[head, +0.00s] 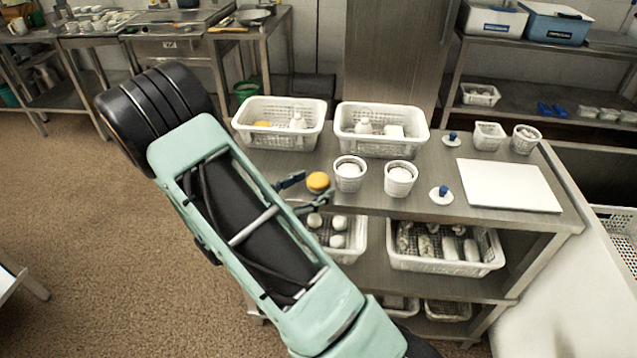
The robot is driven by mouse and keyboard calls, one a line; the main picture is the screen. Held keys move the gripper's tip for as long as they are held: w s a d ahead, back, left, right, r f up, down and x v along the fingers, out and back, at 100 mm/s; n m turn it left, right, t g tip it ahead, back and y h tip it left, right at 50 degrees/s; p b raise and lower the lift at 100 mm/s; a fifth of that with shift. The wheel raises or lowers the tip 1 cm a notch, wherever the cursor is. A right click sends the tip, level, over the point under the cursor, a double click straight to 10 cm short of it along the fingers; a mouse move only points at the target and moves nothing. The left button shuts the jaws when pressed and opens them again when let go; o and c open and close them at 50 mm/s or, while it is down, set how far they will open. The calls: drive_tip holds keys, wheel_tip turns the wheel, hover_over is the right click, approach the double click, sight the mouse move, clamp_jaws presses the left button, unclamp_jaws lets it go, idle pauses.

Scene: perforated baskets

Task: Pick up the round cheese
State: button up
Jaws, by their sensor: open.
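The round cheese (318,181) is a small orange-yellow disc near the front left edge of the steel table (450,157). My gripper (306,191) is at this edge, with its fingers apart. One finger shows to the left of the cheese and the other in front of it, lower right. The cheese appears between or just beyond the fingertips. I cannot tell whether a finger touches it. My arm hides the table's left corner.
Two white cups (350,175) (400,181) stand just right of the cheese. Two perforated baskets (279,139) (380,146) stand behind. A white board (508,186) and a blue-knobbed lid (441,196) lie to the right. Lower shelves hold filled baskets (445,266).

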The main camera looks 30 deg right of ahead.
drive_tip(key=shift+d, duration=0.1)
drive_tip(key=shift+c, duration=0.3)
drive_tip(key=c, duration=1.2)
